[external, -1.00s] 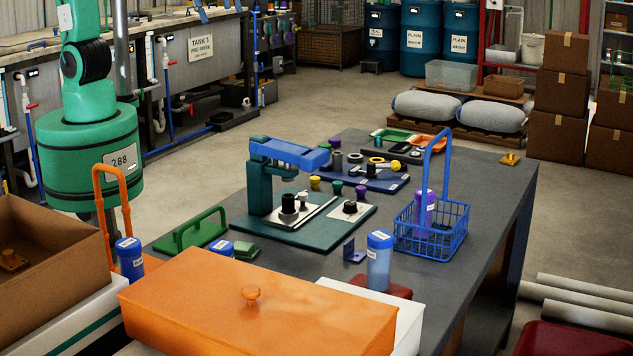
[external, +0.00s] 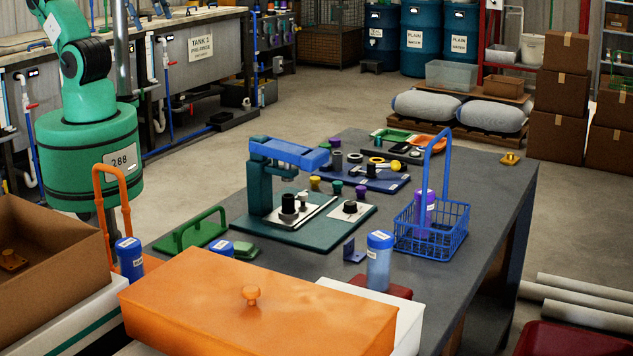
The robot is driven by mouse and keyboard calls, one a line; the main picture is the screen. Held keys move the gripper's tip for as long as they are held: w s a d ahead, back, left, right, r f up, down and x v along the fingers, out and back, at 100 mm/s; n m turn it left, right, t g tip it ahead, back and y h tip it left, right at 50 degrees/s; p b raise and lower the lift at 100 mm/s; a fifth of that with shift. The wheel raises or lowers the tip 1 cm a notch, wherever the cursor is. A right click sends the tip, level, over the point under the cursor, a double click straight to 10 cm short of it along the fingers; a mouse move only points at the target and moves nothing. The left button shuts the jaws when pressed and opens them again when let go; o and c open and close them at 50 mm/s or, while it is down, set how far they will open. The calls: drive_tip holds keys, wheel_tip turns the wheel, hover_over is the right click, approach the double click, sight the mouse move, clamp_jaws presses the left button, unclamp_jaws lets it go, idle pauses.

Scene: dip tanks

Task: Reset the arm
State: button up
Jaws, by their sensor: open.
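My green arm stands at the upper left in the external view, with its lower links showing and its upper part running out of the top edge. My gripper is out of the frame, so its fingers and anything near them cannot be seen. No part of my arm in view touches the workbench (external: 400,290) or the things on it.
A teal press (external: 285,185) stands mid-bench. A blue wire basket (external: 432,230) holds a purple bottle (external: 424,210). A blue-capped bottle (external: 379,262) stands near an orange lidded box (external: 250,300). Tanks (external: 190,80) line the left wall. Open floor lies behind the bench.

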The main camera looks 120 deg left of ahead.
drive_tip(key=shift+s+f, duration=0.3)
drive_tip(key=shift+s, duration=0.3)
wheel_tip(320, 180, down, 14)
drive_tip(key=b, duration=1.4)
